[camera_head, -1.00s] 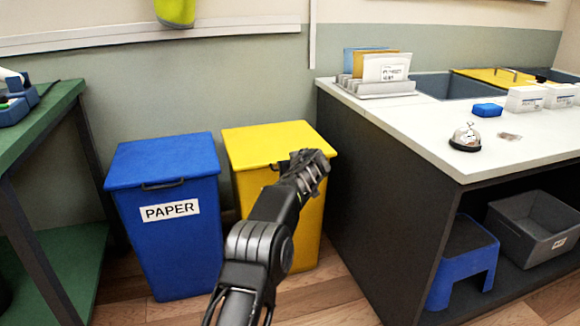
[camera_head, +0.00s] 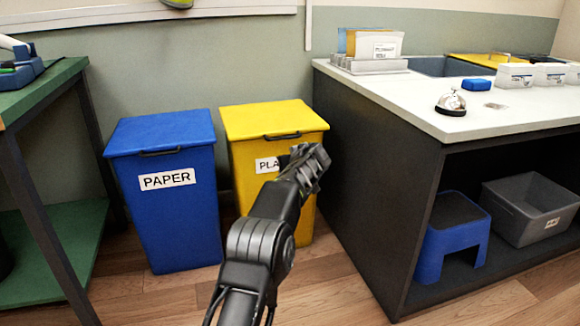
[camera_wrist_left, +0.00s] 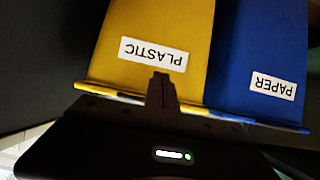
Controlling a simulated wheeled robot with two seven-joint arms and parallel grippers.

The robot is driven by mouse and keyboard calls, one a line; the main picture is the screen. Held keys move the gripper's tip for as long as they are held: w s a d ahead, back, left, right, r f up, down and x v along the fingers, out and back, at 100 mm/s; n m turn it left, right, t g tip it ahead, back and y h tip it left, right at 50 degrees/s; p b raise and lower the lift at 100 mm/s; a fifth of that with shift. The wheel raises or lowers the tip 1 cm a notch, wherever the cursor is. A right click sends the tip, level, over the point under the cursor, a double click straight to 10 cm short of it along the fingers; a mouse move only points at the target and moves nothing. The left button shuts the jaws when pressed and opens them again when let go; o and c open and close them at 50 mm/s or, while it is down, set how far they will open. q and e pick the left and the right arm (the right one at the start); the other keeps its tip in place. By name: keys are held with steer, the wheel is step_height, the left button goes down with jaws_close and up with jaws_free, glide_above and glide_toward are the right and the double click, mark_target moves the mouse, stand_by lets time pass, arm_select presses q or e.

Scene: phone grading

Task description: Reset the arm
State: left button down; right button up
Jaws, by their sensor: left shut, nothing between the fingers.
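My left gripper (camera_head: 312,160) is at the end of the black arm that rises from the bottom middle of the head view. Its fingers are shut with nothing between them. In the head view it overlaps the front of the yellow bin (camera_head: 272,122) and hides part of its label. In the left wrist view the shut fingers (camera_wrist_left: 161,88) show in front of the yellow bin (camera_wrist_left: 180,65), whose PLASTIC label appears upside down. I cannot tell the exact gap to the bin. My right gripper is not in view.
A blue PAPER bin (camera_head: 165,215) stands left of the yellow bin. A green table (camera_head: 45,95) is at the far left. A white-topped counter (camera_head: 400,98) with a bell (camera_head: 451,104) is at the right. A blue stool (camera_head: 450,240) and grey crate (camera_head: 530,208) are beneath it.

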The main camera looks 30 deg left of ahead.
arm_select(q)
steer(key=shift+r, duration=0.1)
stand_by(0.4)
